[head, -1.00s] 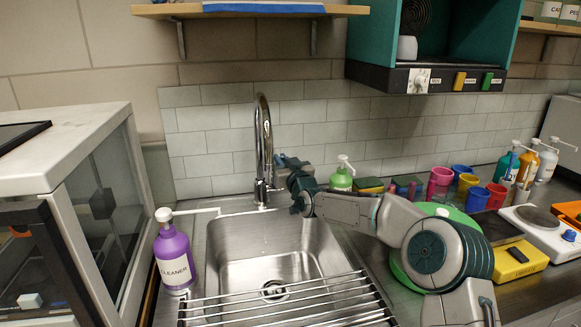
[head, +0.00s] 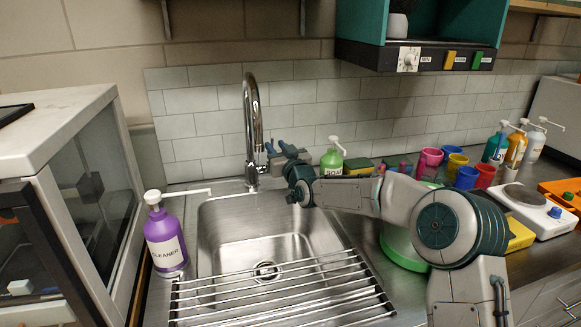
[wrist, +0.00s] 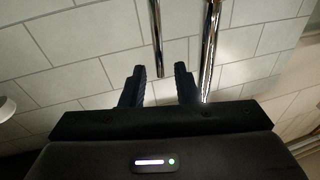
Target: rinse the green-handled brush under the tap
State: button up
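The chrome tap (head: 252,120) stands behind the steel sink (head: 265,238), its tall neck curving over. It shows in the wrist view as a thick chrome bar (wrist: 208,55) and a thinner one whose end lies between or beyond my fingertips. My gripper (head: 278,148) is just right of the tap, above the sink's back rim. In the wrist view my gripper (wrist: 160,70) has its fingers apart with nothing visibly held. I cannot tell whether it touches the tap. No green-handled brush is visible; my arm hides part of the counter right of the sink. No running water shows.
A rod rack (head: 285,288) covers the sink's front. A purple cleaner bottle (head: 165,240) stands left, beside a glass-doored cabinet (head: 75,190). A green soap bottle (head: 332,160), sponges and several cups (head: 467,176) line the back right. A green round vessel (head: 402,248) is behind my arm.

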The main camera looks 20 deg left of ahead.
jog(key=b+v, duration=0.1)
jog(key=v, duration=0.9)
